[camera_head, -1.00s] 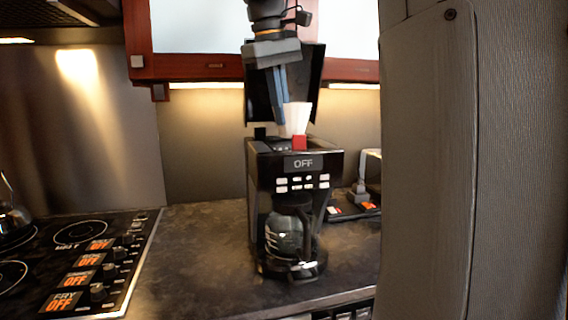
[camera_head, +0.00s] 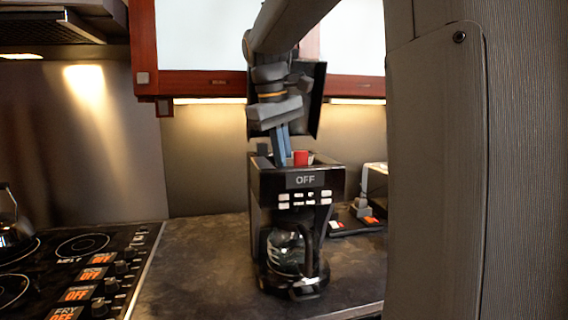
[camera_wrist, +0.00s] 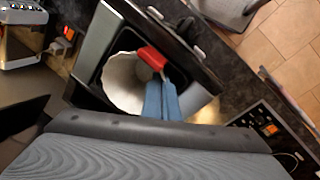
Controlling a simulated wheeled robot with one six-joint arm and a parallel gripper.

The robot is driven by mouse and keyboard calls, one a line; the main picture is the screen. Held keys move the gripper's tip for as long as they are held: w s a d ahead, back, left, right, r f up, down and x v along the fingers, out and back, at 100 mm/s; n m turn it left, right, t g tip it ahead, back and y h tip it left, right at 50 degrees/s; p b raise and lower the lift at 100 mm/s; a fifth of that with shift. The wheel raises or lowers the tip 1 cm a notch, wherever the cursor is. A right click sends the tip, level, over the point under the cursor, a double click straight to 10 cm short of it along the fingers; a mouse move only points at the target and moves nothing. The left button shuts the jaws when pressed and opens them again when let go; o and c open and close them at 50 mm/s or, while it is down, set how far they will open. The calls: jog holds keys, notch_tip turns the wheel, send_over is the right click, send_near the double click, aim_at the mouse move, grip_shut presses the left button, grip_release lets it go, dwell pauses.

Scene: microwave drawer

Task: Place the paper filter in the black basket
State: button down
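The white paper filter (camera_wrist: 120,80) sits down in the opening in the top of the black coffee maker (camera_head: 268,188), inside the black basket (camera_wrist: 98,73) as far as the wrist view shows. A red tab (camera_head: 301,158) stands at the front rim; it also shows in the wrist view (camera_wrist: 152,57). My gripper (camera_head: 284,160) points down into the opening from above. Its blue fingers (camera_wrist: 161,92) are close together and appear shut on the filter's wall. The fingertips and the filter's bottom are hidden.
The coffee maker's raised lid (camera_head: 313,100) stands behind my gripper. A glass carafe (camera_head: 288,250) sits below. A stove (camera_head: 85,265) lies to the left and wooden cabinets (camera_head: 228,86) hang above. The counter (camera_head: 200,260) between stove and coffee maker is clear.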

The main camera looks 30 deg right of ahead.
jog(key=c, duration=2.4)
grip_release()
jog(key=shift+f, duration=0.1)
jog(key=shift+o, duration=0.2)
jog(key=b+v, duration=0.1)
jog(key=v, duration=1.1)
jog(key=shift+s, duration=0.15)
